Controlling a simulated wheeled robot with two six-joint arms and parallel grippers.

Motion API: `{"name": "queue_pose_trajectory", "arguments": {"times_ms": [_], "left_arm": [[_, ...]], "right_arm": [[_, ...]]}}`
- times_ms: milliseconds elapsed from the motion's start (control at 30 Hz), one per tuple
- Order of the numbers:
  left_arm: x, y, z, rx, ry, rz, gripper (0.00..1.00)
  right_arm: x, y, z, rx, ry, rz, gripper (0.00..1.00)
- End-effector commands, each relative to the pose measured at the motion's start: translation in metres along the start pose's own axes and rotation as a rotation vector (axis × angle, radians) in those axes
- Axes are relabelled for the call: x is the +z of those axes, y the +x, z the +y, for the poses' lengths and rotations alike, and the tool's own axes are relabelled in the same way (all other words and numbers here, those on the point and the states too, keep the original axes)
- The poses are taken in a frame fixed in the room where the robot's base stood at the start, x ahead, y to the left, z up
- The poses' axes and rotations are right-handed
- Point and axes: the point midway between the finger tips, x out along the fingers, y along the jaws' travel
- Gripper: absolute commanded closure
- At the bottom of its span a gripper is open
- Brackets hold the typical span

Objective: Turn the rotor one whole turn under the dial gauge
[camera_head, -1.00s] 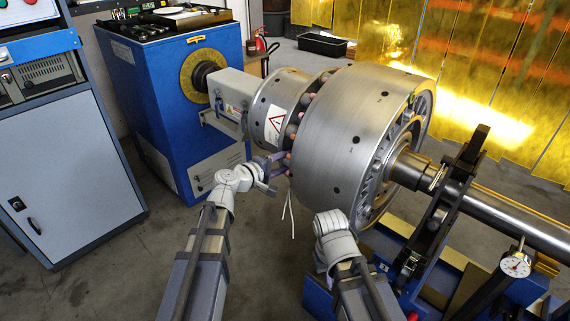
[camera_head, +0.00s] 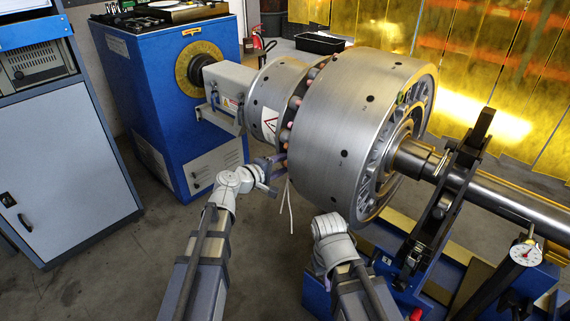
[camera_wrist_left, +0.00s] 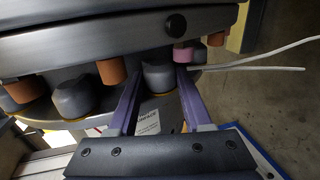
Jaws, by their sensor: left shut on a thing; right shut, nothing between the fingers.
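The rotor (camera_head: 330,120) is a big steel drum with dark holes around its rim, lying on its shaft. A smaller drum with a warning label (camera_head: 270,124) sits at its left. The dial gauge (camera_head: 523,252) has a white face at the lower right; its reading is too small to make out. My left gripper (camera_head: 275,170) is at the near side of the rotor, by its row of studs. In the left wrist view its purple fingers (camera_wrist_left: 158,92) are shut on a grey stud (camera_wrist_left: 158,76). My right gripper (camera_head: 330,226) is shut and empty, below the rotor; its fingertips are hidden.
A blue drive stand (camera_head: 165,110) is behind the rotor. A grey cabinet (camera_head: 70,170) is at the left. A black bearing arm (camera_head: 445,205) crosses the shaft (camera_head: 510,200) at the right. White cords (camera_head: 290,205) hang below my left gripper.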

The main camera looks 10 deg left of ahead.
Motion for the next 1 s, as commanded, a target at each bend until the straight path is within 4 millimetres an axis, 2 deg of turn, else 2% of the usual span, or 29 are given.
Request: {"name": "queue_pose_trajectory", "arguments": {"times_ms": [333,367,600,867,1000], "left_arm": [[-0.001,0.000,-0.001,-0.002,0.003,0.001,1.00],[-0.001,0.000,-0.001,-0.002,0.003,0.001,0.47],[-0.001,0.000,-0.001,-0.001,0.001,0.001,0.21],[0.000,-0.002,0.000,-0.001,0.001,0.001,0.21],[0.000,-0.018,0.001,-0.001,0.001,0.004,0.21]], "right_arm": [[0.000,0.000,0.000,0.000,0.000,0.000,1.00],[0.000,0.000,0.000,0.000,0.000,0.000,1.00],[0.000,0.000,0.000,0.000,0.000,0.000,1.00],[0.000,-0.001,0.000,0.000,0.000,0.000,1.00],[0.000,-0.005,0.001,0.000,0.001,0.000,1.00]]}}
